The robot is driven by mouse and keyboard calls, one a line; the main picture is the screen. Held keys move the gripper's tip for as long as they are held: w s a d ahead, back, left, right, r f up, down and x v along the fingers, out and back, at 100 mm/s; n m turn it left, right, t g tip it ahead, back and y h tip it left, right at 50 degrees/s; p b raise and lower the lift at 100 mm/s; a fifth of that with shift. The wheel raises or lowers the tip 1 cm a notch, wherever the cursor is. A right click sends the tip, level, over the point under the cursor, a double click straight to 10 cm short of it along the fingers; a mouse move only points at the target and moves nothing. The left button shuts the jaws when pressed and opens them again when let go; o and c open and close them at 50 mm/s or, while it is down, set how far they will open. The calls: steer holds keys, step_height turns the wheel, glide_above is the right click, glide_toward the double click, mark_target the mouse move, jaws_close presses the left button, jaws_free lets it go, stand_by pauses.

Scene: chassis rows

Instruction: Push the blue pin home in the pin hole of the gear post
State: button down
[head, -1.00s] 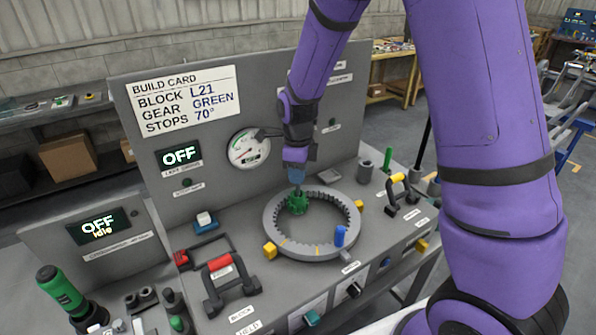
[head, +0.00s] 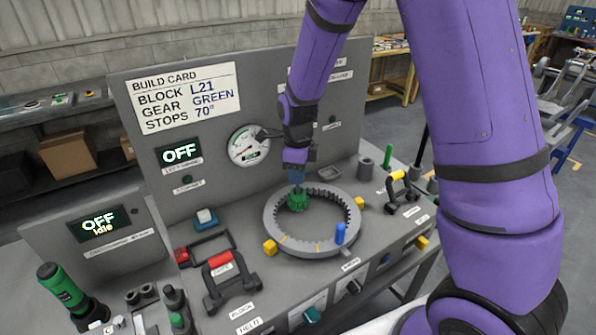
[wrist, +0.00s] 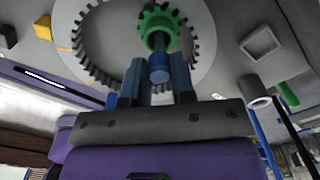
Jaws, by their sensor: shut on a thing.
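The green gear (head: 298,201) sits inside the toothed ring (head: 273,237) at its far left edge. It also shows at the top of the wrist view (wrist: 158,24). My gripper (head: 297,180) points down just above the gear. In the wrist view my gripper (wrist: 159,72) has its two fingers on either side of the blue pin (wrist: 159,70) and is shut on it. The pin lines up with the middle of the gear. The pin hole and the pin's lower end are hidden, so I cannot tell how deep the pin is.
A blue peg (head: 340,233) stands on the ring's near right side. Yellow blocks (head: 270,247) flank the ring. A red-gripped handle (head: 222,265) is at front left, a yellow-gripped one (head: 398,176) at right. The upright panel (head: 215,165) stands close behind my gripper.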

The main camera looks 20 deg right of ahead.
steer(key=shift+f, duration=1.45)
steer(key=c, duration=0.9)
jaws_free()
step_height(320, 180, up, 10)
steer(key=shift+r, duration=0.45)
